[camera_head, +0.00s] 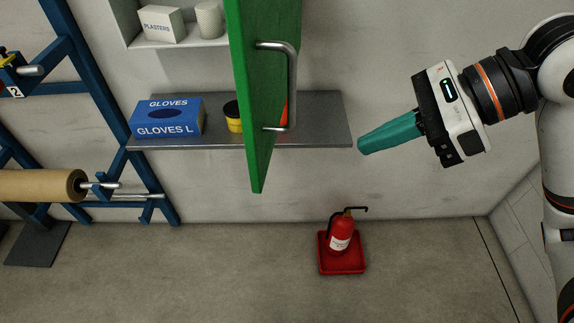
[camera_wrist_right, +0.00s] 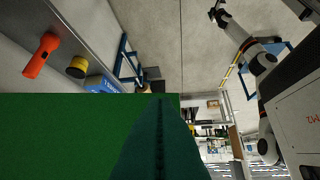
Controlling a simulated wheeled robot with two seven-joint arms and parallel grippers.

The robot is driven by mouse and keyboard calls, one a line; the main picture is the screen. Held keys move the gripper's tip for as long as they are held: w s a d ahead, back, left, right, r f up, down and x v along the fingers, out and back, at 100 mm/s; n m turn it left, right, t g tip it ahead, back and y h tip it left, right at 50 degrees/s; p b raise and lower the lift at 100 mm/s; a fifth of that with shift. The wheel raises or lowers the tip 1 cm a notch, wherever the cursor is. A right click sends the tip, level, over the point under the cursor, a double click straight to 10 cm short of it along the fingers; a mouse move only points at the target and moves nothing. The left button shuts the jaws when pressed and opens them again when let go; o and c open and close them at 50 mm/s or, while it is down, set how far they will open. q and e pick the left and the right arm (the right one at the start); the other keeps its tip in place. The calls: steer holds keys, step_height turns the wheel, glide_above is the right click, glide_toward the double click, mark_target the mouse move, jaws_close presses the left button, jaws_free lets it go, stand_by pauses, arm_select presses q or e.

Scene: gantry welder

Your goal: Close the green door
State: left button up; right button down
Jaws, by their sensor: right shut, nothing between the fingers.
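The green door (camera_head: 262,95) stands open, swung out from the white wall cabinet toward me, with its edge and a grey bar handle (camera_head: 292,88) showing. My right gripper (camera_head: 362,146) has teal fingers and is shut and empty. It is to the right of the door, apart from it in the head view. In the right wrist view the door (camera_wrist_right: 60,140) fills the lower left, and the fingers (camera_wrist_right: 160,105) overlap its edge in the picture; I cannot tell whether they touch. My left gripper is not in the head view.
The cabinet holds a plasters box (camera_head: 157,25) and a white roll (camera_head: 209,20). The grey shelf (camera_head: 325,120) below bears a blue gloves box (camera_head: 167,118) and a yellow-black tub (camera_head: 233,116). An orange flashlight (camera_wrist_right: 41,56) lies there too. A blue rack (camera_head: 85,75) is left.

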steer(key=a+r+p+x, duration=0.1)
steer(key=p+x, duration=0.4)
steer(key=x, duration=0.8)
steer(key=shift+w+a+r, duration=0.3)
steer(key=shift+a+r, duration=0.1)
steer(key=shift+r, duration=0.15)
